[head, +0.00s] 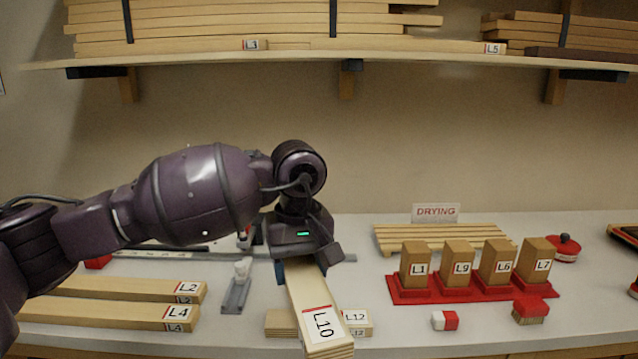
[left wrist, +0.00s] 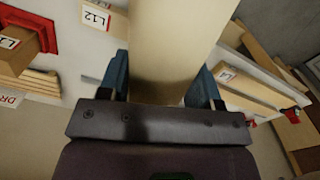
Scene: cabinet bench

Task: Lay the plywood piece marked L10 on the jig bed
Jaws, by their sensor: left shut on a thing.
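My left gripper (head: 303,270) is shut on the plywood piece marked L10 (head: 306,290), a long pale board with its label on the near end. The board points toward the camera and tilts down at its near end. In the left wrist view the board (left wrist: 178,45) lies between the two blue fingers (left wrist: 160,85). L10 hangs over the piece marked L12 (head: 357,322) and partly hides it; I cannot tell whether they touch. I cannot tell for sure which thing is the jig bed; a small grey fixture with a white top (head: 237,287) stands left of the board.
Boards L2 (head: 130,288) and L4 (head: 110,312) lie at left. A red stand (head: 470,293) holds several upright blocks, with a slatted drying rack (head: 385,238) behind. A loaded shelf (head: 400,58) runs above.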

